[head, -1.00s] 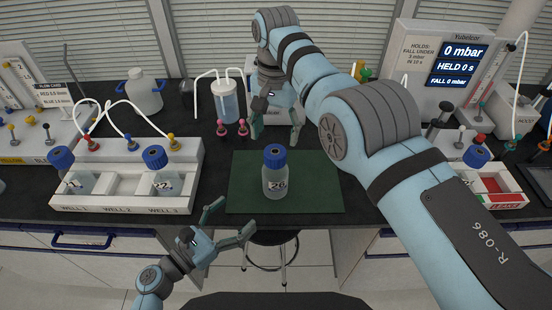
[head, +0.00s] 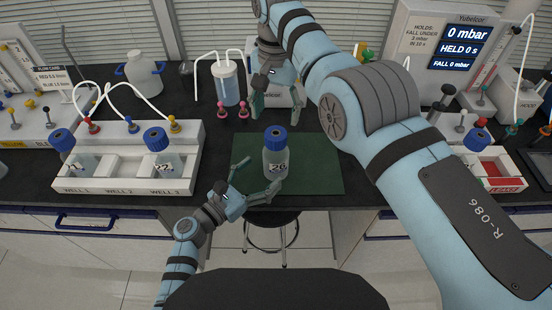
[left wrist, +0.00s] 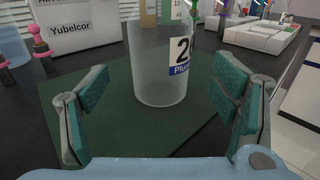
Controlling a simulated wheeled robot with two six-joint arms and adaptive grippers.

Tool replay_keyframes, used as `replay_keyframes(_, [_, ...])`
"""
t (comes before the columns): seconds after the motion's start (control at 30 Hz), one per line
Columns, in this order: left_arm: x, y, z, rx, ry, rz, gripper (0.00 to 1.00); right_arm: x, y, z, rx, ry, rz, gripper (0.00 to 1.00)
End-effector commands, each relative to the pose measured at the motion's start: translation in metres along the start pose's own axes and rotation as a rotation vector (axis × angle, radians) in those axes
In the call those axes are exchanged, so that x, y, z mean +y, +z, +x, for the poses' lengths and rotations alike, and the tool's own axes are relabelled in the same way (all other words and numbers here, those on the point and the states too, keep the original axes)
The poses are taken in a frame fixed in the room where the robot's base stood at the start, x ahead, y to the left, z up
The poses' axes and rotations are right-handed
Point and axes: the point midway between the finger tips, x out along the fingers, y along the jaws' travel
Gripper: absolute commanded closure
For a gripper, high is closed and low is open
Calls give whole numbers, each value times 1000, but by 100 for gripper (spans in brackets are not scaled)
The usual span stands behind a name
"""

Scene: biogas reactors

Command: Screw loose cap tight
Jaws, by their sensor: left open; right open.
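A clear bottle (head: 275,162) with a blue cap (head: 275,139) and a label reading 26 stands upright on the green mat (head: 315,165). My left gripper (head: 258,177) is open at the bottle's near left side, low down. In the left wrist view the bottle body (left wrist: 158,70) stands between and beyond the open fingers (left wrist: 155,112), which appear apart from it; its cap is out of that view. My right gripper (head: 277,105) is open and empty, pointing down behind the bottle, above the back of the mat.
A white rack (head: 128,185) with wells holds two blue-capped bottles at the left. A pressure unit (head: 445,60) reading 0 mbar stands at the back right. A red-and-white tray (head: 500,177) is at the right. A stool (head: 270,220) is below the bench edge.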

Motion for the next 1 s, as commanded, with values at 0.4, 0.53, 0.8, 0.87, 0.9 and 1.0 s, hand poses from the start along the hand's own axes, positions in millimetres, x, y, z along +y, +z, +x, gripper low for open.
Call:
replay_keyframes(0.4, [0,0,57,0,0,0,19,0,0,0,1,-1,0,39])
replay_keyframes(0.53, [0,0,59,0,0,0,19,0,0,0,1,-1,0,39])
replay_keyframes(0.8, [0,0,59,0,1,1,36,0,0,0,1,-1,0,39])
replay_keyframes(0.87, [0,0,59,0,1,1,45,0,0,0,1,-1,0,39])
replay_keyframes(0.9, [0,0,59,0,1,1,52,0,0,0,1,-1,0,39])
replay_keyframes(1.0, [0,0,58,0,1,1,68,0,0,0,1,-1,0,39])
